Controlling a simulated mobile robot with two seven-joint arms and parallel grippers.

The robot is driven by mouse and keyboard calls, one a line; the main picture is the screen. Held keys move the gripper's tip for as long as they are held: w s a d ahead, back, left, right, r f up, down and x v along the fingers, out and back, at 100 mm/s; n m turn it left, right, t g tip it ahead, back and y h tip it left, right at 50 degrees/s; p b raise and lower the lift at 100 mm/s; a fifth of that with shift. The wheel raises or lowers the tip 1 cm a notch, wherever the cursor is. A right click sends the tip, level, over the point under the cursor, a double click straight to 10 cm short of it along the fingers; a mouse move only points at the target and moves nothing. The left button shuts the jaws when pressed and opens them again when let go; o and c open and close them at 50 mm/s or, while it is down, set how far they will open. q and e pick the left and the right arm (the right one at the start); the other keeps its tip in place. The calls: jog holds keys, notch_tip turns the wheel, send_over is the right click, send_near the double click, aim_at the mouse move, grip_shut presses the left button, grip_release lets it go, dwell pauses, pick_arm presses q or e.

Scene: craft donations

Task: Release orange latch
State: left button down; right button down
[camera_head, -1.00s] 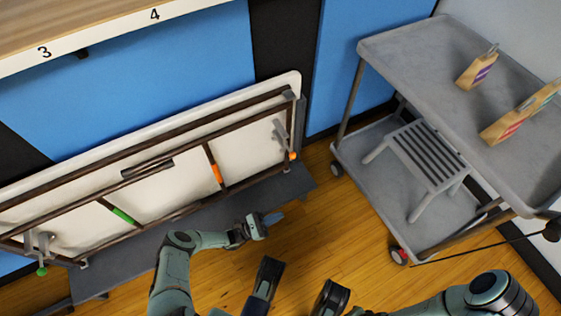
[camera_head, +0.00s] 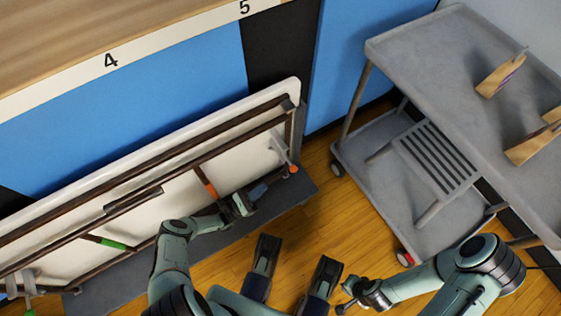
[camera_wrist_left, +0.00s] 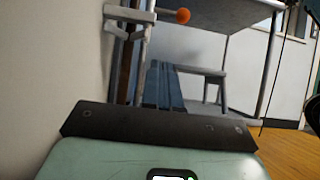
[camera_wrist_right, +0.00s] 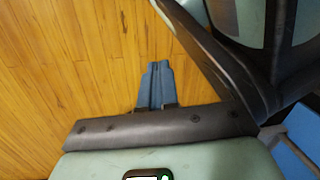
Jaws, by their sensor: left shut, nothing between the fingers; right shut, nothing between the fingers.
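The orange latch is a grey lever (camera_head: 281,148) with an orange ball end (camera_head: 293,169) at the right end of a folded white table (camera_head: 155,208) standing on its side. The orange ball also shows in the left wrist view (camera_wrist_left: 183,15), above and beyond the fingers. My left gripper (camera_head: 260,190) is shut and empty, left of and below the ball in the head view, apart from it. Its closed blue-grey fingers show in the left wrist view (camera_wrist_left: 163,85). My right gripper (camera_wrist_right: 155,85) is shut and empty over the wood floor.
A second latch with a green ball (camera_head: 30,312) is at the table's lower left. Orange (camera_head: 206,183) and green (camera_head: 110,243) bands mark the frame. A grey cart (camera_head: 400,45) with a stool (camera_head: 437,155) on its lower shelf stands right. Floor between is clear.

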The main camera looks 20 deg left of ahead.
aim_at(289, 163)
pick_arm(q)
jog(key=shift+s, duration=0.1)
pick_arm(e)
jog(key=shift+s, duration=0.1)
